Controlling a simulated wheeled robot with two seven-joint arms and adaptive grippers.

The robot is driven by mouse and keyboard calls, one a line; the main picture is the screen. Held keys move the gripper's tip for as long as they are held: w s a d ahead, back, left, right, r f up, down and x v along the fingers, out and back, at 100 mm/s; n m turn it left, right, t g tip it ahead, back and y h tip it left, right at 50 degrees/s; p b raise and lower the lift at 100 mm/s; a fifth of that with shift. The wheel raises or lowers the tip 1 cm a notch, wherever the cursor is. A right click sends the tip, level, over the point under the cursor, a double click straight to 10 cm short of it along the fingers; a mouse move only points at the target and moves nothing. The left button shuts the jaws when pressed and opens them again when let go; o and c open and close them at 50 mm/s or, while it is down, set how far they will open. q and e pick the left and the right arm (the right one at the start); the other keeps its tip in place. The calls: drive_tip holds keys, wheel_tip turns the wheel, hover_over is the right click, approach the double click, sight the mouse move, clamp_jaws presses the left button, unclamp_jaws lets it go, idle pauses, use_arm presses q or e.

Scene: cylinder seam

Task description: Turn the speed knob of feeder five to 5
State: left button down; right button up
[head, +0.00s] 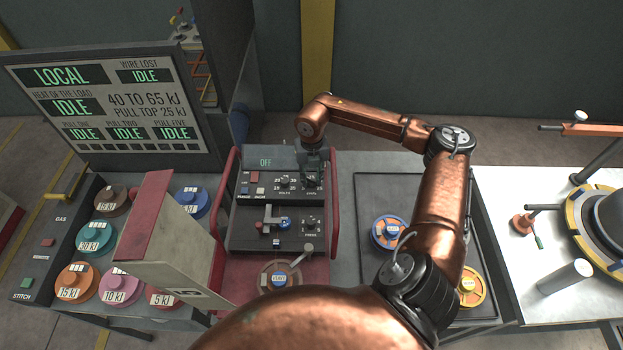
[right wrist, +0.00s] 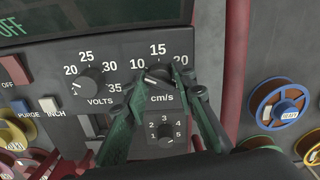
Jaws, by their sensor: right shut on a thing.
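The welder panel with a display reading OFF (head: 265,162) stands at the middle of the head view. Its cm/s knob (right wrist: 157,74), with 10, 15 and 20 around it, sits between the fingers of my right gripper (head: 313,178). The gripper (right wrist: 165,88) is shut on this knob; the fingers hide part of it and its scale, and I cannot tell its setting. The volts knob (right wrist: 88,82) is to the left, untouched. My left gripper is not in view.
Red side rails (head: 334,205) flank the panel. A cream and red box (head: 165,240) stands front left, near several coloured spools marked in kJ (head: 95,235). A dark tray (head: 375,190) with blue and yellow spools lies right. A status board (head: 100,100) stands back left.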

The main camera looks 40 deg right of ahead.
drive_tip(key=n+b, duration=0.3)
drive_tip(key=n, duration=0.2)
drive_tip(key=shift+n, duration=0.3)
drive_tip(key=n+b, duration=0.1)
drive_tip(key=n, duration=0.2)
drive_tip(key=shift+n+b, duration=0.5)
drive_tip(key=shift+n, duration=0.7)
clamp_jaws()
drive_tip(key=shift+r, duration=0.1)
drive_tip(key=o, duration=1)
unclamp_jaws()
wheel_tip(320, 180, up, 12)
drive_tip(key=shift+f, duration=0.1)
